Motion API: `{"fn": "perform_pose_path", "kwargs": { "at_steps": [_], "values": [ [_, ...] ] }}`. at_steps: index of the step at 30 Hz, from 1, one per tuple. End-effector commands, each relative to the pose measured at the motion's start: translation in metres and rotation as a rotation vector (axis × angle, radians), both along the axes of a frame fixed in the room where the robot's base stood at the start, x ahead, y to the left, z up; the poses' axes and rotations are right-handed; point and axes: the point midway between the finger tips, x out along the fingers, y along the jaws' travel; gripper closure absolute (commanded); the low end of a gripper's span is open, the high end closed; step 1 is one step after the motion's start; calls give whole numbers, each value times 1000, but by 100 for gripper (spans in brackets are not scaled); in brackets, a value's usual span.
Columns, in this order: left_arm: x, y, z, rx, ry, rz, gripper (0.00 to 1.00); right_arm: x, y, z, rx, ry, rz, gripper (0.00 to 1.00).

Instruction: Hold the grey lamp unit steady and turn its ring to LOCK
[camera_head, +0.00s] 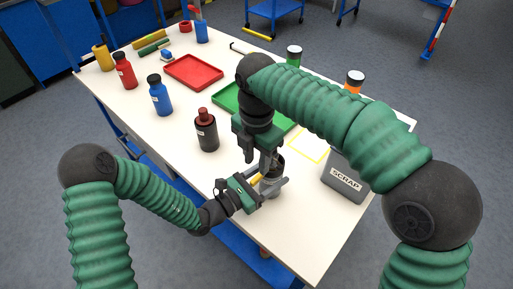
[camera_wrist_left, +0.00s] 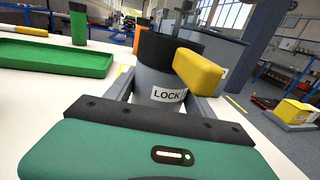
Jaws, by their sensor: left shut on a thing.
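The grey lamp unit (camera_head: 270,188) stands near the table's front edge, partly hidden by my grippers. In the left wrist view its grey body (camera_wrist_left: 153,84) carries a LOCK label. Its black ring (camera_wrist_left: 168,50) sits on top, with a yellow lever (camera_wrist_left: 200,68) pointing right and towards the camera. My left gripper (camera_head: 270,187) is shut on the grey body, one finger on each side. My right gripper (camera_head: 268,168) points down over the lamp unit in the head view.
A grey SCRAP bin (camera_head: 345,180) stands right of the lamp unit. A dark bottle with a red cap (camera_head: 207,132) and a blue bottle (camera_head: 160,97) stand to the left. A green tray (camera_head: 228,97) and a red tray (camera_head: 194,72) lie behind. The front left tabletop is clear.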

Motion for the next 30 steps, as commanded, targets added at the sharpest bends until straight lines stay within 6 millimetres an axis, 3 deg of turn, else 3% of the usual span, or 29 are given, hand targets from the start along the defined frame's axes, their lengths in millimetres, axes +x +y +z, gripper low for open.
{"fn": "perform_pose_path", "kwargs": {
  "at_steps": [3, 9, 20, 21, 27, 30],
  "values": [
    [0, 1, 0, 1, 1, 1, 92, 1, 1, 30, 3, -2, -1, 65],
    [0, 1, 0, 1, 1, 1, 92, 0, 1, 60, 1, 2, 0, 65],
    [0, 1, 0, 0, 0, 1, 92, 0, 1, 63, 0, 2, 0, 65],
    [0, 1, 0, 0, 0, 1, 36, 0, 1, 63, 0, 2, 0, 65],
    [0, 0, 0, 0, 0, 1, 12, 0, 1, 63, 0, 2, 0, 65],
    [0, 0, 0, 0, 0, 1, 12, 0, 1, 63, 0, 2, 0, 65]
  ]
}}
